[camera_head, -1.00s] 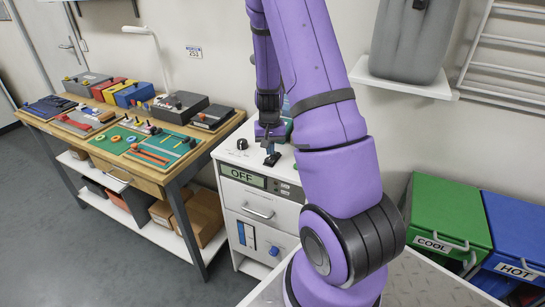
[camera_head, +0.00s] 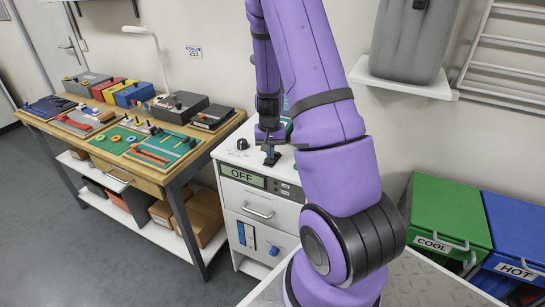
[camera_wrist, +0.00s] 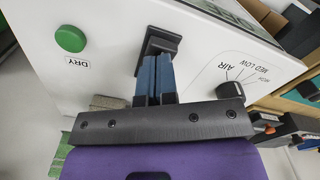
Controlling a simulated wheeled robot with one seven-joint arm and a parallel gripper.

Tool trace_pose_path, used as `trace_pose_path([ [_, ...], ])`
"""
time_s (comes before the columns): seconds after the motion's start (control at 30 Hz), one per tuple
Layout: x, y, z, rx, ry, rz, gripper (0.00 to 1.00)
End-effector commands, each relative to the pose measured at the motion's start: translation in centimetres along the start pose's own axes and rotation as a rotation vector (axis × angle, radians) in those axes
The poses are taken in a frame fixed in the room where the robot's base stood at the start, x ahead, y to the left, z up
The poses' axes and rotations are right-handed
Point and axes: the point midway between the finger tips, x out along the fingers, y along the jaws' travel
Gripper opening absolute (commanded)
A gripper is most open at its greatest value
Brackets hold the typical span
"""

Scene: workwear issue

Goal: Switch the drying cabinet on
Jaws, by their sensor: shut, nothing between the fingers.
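The white drying cabinet (camera_head: 232,196) stands behind my arm, and its front display (camera_head: 242,177) reads OFF. My gripper (camera_wrist: 157,62) is shut, its blue fingers together and empty. In the head view my gripper (camera_head: 269,151) points down at the cabinet top. Its tips are at a black switch-like part (camera_wrist: 160,41) on a white panel and partly hide it. I cannot tell whether they touch or which way the switch stands. A green button (camera_wrist: 70,38) marked DRY is left of the fingers. A black knob (camera_wrist: 230,90) marked AIR, with LOW and MED settings, is to the right.
A workbench (camera_head: 148,178) with tool trays and boxes stands left of the cabinet. Green COOL (camera_head: 445,215) and blue HOT (camera_head: 520,225) bins are at the right. A grey container (camera_head: 410,40) sits on a wall shelf above. The floor at lower left is clear.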

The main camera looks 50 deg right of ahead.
Motion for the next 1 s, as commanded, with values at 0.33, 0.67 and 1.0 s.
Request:
trace_pose_path([
  [0.33,0.5,0.0,0.0,0.000,-0.001,0.000,0.00],
  [0.67,0.9,0.0,0.0,0.000,-0.001,0.000,0.00],
  [1.0,1.2,0.0,0.0,0.000,0.000,0.000,0.00],
])
